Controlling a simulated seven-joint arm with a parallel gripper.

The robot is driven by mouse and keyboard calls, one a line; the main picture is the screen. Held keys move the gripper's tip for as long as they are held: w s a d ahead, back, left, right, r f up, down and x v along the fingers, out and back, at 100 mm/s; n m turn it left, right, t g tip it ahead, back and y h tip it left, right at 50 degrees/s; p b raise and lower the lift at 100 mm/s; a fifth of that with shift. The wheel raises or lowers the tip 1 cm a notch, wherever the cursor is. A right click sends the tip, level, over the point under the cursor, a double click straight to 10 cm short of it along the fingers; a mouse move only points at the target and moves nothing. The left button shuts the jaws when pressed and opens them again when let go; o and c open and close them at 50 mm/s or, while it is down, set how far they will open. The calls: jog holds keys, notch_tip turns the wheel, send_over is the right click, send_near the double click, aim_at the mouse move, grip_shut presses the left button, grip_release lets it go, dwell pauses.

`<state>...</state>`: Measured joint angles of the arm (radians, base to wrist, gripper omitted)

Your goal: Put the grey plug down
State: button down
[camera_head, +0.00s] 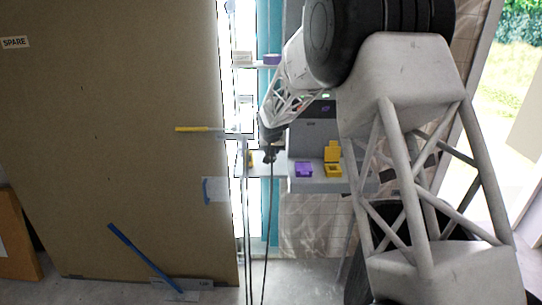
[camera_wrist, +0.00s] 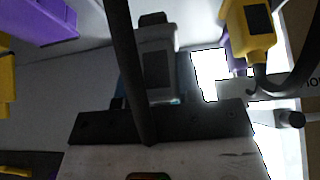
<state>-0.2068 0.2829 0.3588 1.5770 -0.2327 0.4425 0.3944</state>
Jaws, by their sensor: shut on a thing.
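The grey plug (camera_wrist: 158,62) is a pale grey block with a dark face, in the upper middle of the wrist view. My gripper (camera_head: 269,154) is shut on it, above the left part of the grey shelf (camera_head: 265,171) in the head view. The dark gripper body (camera_wrist: 165,124) lies across the lower wrist view. A black cable (camera_wrist: 127,60) passes in front of the plug and hides part of it. In the head view the plug is too small to make out. I cannot tell whether the plug touches the shelf.
A purple block (camera_head: 304,169) and a yellow block (camera_head: 333,167) stand on the shelf to the right. A yellow plug (camera_wrist: 248,32) with a cable is close on the right of the wrist view. Thin cables (camera_head: 268,225) hang below the shelf. A large brown panel (camera_head: 110,150) fills the left.

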aim_at(271, 154)
jog(key=shift+w+a+f, duration=0.1)
jog(key=shift+w+a, duration=0.05)
jog(key=shift+w, duration=0.7)
jog(key=shift+f, duration=1.75)
jog(key=shift+f, duration=0.2)
jog(key=c, duration=0.8)
grip_release()
jog(key=shift+r, duration=0.2)
jog(key=shift+v, duration=6)
